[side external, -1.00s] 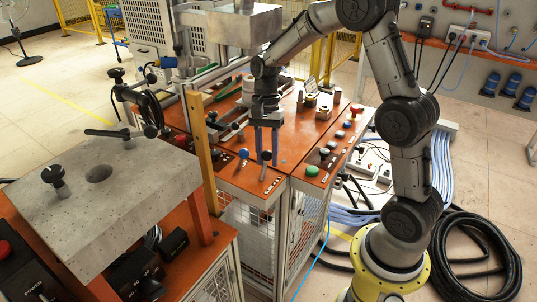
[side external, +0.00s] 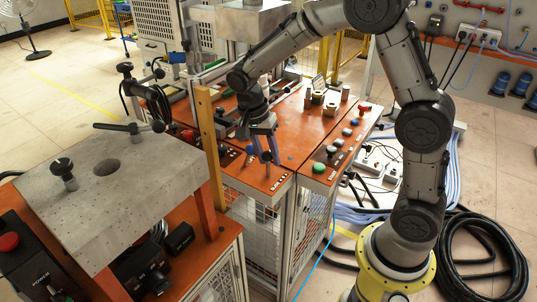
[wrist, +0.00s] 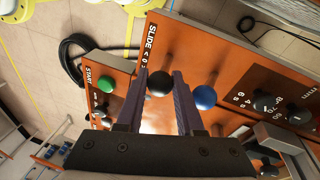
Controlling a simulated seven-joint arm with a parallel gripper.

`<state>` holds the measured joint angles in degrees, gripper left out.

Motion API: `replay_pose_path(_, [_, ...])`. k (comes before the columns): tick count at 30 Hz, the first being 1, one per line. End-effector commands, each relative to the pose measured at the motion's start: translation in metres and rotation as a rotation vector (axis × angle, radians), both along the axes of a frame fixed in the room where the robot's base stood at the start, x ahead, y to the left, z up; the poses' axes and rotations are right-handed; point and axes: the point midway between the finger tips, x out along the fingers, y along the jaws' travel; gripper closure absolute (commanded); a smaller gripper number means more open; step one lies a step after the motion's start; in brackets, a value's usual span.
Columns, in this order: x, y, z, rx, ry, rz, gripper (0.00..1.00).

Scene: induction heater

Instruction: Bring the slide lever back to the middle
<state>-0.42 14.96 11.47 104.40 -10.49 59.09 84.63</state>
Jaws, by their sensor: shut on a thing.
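The slide lever (side external: 266,157) is a black ball knob on a stalk, standing on the orange panel. In the wrist view its black ball (wrist: 160,83) lies between the two fingertips, near the printed SLIDE label. My gripper (side external: 264,153) is tilted over the panel, with a finger on each side of the knob, and it is shut on the lever. It also shows in the wrist view (wrist: 161,76). The fingers and the ball hide the lever's lower stalk and slot, so its exact angle is hard to tell.
A blue ball-knob lever (wrist: 204,97) stands close beside the right finger in the wrist view. A green button (wrist: 105,84) is on the neighbouring panel to the left. A wooden upright post (side external: 211,145) stands left of my gripper in the side view.

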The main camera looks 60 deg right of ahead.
Motion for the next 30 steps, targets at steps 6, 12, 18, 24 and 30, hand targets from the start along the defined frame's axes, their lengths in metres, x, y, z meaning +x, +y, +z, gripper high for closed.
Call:
replay_pose_path(6, [0.001, 0.0, 0.002, 0.001, -0.005, 0.001, 0.58])
replay_pose_path(12, [0.001, 0.0, 0.001, 0.002, -0.003, 0.0, 0.34])
replay_pose_path(18, [0.0, 0.0, 0.0, 0.005, -0.001, 0.0, 0.34])
replay_pose_path(24, [0.0, -0.007, -0.001, 0.071, 0.001, -0.006, 0.34])
replay_pose_path(30, [0.0, -0.018, -0.003, 0.22, 0.0, -0.009, 0.34])
